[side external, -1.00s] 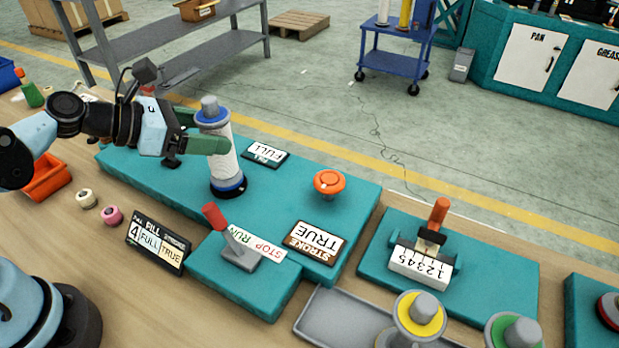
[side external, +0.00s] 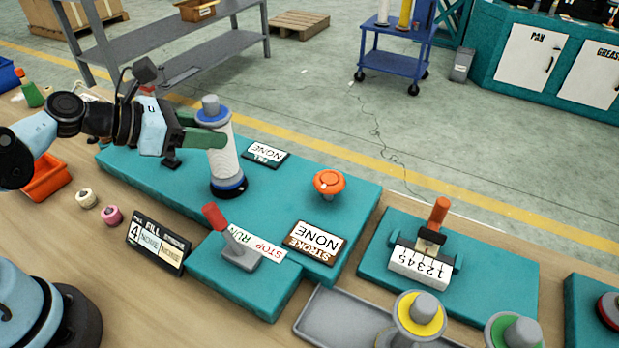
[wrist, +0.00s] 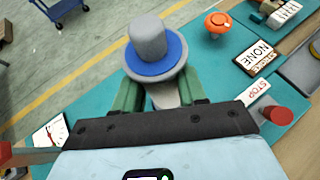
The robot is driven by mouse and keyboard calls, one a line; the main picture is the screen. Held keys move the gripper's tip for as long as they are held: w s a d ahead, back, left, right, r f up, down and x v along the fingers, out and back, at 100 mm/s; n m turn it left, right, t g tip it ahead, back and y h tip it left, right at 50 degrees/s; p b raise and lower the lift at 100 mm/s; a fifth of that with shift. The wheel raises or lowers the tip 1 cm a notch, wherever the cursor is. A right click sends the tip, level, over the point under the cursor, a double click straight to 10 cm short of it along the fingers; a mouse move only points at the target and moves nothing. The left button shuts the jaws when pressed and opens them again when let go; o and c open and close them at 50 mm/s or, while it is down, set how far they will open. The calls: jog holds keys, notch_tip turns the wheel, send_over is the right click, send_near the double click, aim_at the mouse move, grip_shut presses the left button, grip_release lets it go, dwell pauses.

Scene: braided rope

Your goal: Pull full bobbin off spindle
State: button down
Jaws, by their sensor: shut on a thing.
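The full bobbin (side external: 224,160) is a tall white wound cylinder with blue flanges. It stands nearly upright at the left of the teal machine base, with its lower blue flange by a black ring. A grey rounded cap (side external: 210,103) sticks up above its top flange. My gripper (side external: 221,141) is shut on the upper part of the bobbin, below the top flange, with its green fingers on either side. In the wrist view the blue flange (wrist: 155,68) and grey cap lie just beyond my fingers (wrist: 162,95). The spindle inside the bobbin is hidden.
A red-handled lever (side external: 228,232) stands in front of the bobbin, and an orange knob (side external: 330,183) is to its right. Signs reading NONE (side external: 316,240) sit on the base. A grey tray (side external: 335,318) and more bobbins (side external: 420,313) are at the lower right.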

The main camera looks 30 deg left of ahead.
jog(key=c, duration=1.4)
grip_release()
grip_shut()
jog(key=shift+r, duration=0.3)
jog(key=shift+r, duration=2.6)
jog(key=shift+d, duration=0.1)
